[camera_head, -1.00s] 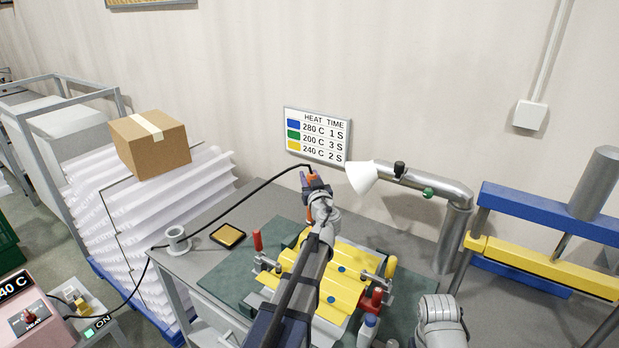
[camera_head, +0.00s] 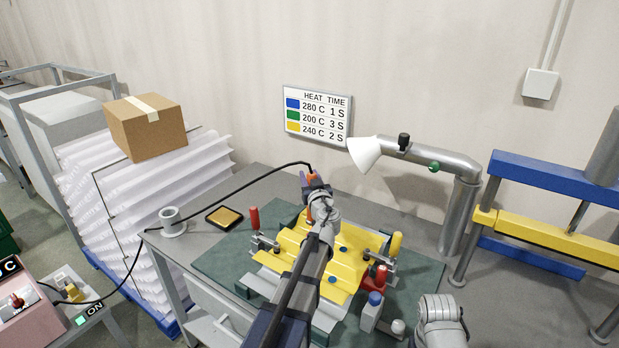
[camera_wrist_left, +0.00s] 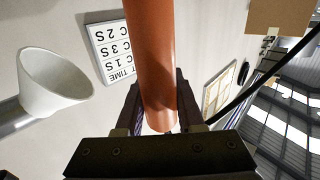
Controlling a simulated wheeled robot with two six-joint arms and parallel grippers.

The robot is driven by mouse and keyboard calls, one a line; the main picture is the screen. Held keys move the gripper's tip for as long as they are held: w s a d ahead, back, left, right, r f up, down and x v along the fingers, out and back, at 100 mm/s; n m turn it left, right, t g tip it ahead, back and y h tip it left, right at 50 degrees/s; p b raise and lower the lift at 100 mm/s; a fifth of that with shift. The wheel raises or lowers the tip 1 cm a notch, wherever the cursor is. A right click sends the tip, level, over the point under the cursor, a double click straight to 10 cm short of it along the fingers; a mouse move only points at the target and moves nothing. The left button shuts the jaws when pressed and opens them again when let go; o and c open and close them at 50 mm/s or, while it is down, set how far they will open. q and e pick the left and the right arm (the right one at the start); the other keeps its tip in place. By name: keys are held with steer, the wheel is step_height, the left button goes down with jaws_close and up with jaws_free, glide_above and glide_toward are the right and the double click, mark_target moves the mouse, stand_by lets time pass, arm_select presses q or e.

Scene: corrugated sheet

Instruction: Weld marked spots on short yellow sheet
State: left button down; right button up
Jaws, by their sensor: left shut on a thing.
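The short yellow sheet (camera_head: 350,268) lies in a fixture on the bench, with ridges and several dark blue spots on it. My left arm crosses in front of it and hides part of it. My left gripper (camera_head: 314,194) is shut on an orange-handled welding tool, above the sheet's far edge. In the left wrist view the tool's orange handle (camera_wrist_left: 152,50) stands between the two fingers; its tip is not seen. A grey link of my right arm shows at the bottom right; its gripper is out of view.
Clamps with a red handle (camera_head: 254,217) and a yellow handle (camera_head: 395,244) flank the sheet. A sign (camera_head: 317,116) gives 240 C, 2 S beside yellow. A white-hooded duct (camera_head: 366,153) stands behind. A spool (camera_head: 172,222) and small tray (camera_head: 224,218) sit left. A black cable trails left.

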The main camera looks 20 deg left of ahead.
steer(key=shift+f+b, duration=0.4)
steer(key=shift+b, duration=0.05)
stand_by(2.2)
stand_by(0.8)
